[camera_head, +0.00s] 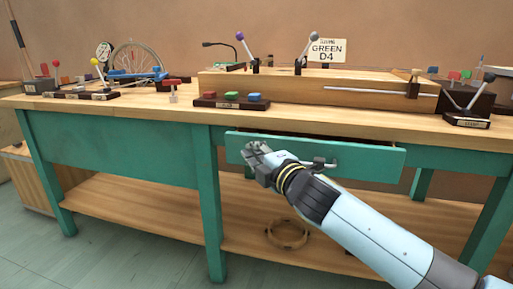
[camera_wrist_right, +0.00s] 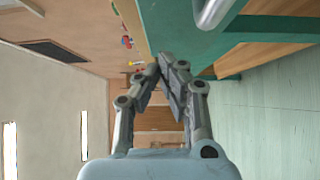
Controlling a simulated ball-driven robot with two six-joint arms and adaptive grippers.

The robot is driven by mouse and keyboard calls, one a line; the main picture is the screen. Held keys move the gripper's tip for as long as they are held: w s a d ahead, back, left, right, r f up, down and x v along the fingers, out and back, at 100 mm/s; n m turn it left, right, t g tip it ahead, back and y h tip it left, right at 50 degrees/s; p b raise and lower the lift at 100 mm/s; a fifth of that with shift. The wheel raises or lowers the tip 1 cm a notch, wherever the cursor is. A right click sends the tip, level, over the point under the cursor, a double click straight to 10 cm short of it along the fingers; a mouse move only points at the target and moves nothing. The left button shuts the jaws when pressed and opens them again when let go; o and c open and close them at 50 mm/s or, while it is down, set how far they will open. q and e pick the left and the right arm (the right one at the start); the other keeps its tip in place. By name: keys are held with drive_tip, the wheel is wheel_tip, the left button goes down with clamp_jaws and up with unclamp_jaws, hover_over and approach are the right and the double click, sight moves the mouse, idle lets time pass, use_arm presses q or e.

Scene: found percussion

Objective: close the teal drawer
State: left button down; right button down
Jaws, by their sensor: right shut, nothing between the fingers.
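The teal drawer (camera_head: 370,157) is set under the right part of the workbench top. Its front stands out a little from the bench, and a strip of its inside shows above the front's top edge. Its grey metal handle (camera_head: 322,163) is near the middle of the front; a handle bar (camera_wrist_right: 214,12) also shows at the top of the right wrist view. My right gripper (camera_head: 252,152) is shut and empty, in front of the left part of the drawer front. In the wrist view its fingertips (camera_wrist_right: 162,68) meet beside teal woodwork. I cannot tell whether it touches the drawer. My left gripper is out of view.
The wooden bench top (camera_head: 150,105) holds a block with coloured buttons (camera_head: 230,101), levers, a long wooden box (camera_head: 290,86) and a sign (camera_head: 327,50). A ring (camera_head: 287,234) lies on the lower shelf (camera_head: 250,215). The floor (camera_head: 130,245) in front is clear.

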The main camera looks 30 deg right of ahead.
sight(262, 141)
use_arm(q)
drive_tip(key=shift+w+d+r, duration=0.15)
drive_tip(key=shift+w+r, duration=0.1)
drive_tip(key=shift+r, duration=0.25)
use_arm(e)
drive_tip(key=shift+w+d+f, duration=0.1)
drive_tip(key=shift+w+d, duration=0.5)
drive_tip(key=shift+d, duration=0.15)
drive_tip(key=w+d, duration=0.3)
drive_tip(key=shift+d, duration=0.3)
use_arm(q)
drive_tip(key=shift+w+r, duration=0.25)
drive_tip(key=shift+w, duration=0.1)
use_arm(e)
drive_tip(key=shift+w, duration=0.1)
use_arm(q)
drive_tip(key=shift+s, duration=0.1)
